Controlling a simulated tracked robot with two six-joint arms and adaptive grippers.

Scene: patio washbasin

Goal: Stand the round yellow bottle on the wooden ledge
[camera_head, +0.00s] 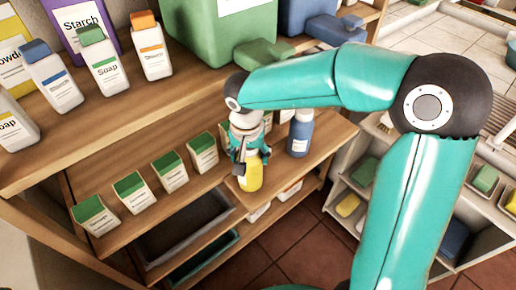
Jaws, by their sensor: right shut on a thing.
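The round yellow bottle (251,178) is upright in my right gripper (250,152), which is shut on it from above. The bottle is at the front of the wooden ledge (172,208), the lower board of the shelf unit. I cannot tell whether its base touches the wood. The gripper and wrist hide the bottle's top. My left gripper is not in view.
A blue bottle (300,135) stands to the right of the yellow one. Several white boxes with green tops, one here (130,191), stand in a row to the left. The upper shelf (150,103) holds soap bottles and a big green container (213,40).

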